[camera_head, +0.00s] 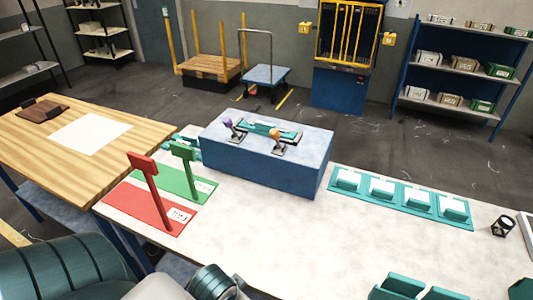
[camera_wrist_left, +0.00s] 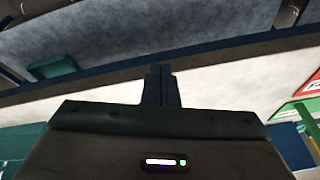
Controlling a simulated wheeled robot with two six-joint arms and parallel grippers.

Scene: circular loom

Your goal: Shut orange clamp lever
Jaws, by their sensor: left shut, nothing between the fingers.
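The orange clamp lever (camera_head: 275,134) stands on top of the blue block (camera_head: 263,172) in the middle of the bench. Its knob is raised above a dark base, at the right front of a teal fixture (camera_head: 262,128). A second lever with a purple knob (camera_head: 228,123) stands at the fixture's left side. My left gripper (camera_wrist_left: 161,70) shows only in the left wrist view. Its fingers are together and empty, over a pale surface. No clamp lever is in that view. My right gripper is in no view.
A red stand (camera_head: 150,192) and a green stand (camera_head: 188,170) rise left of the block. A teal tray row (camera_head: 400,200) lies to its right, with a small dark cup (camera_head: 502,226) beyond. The pale bench top (camera_head: 300,240) before the block is clear.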

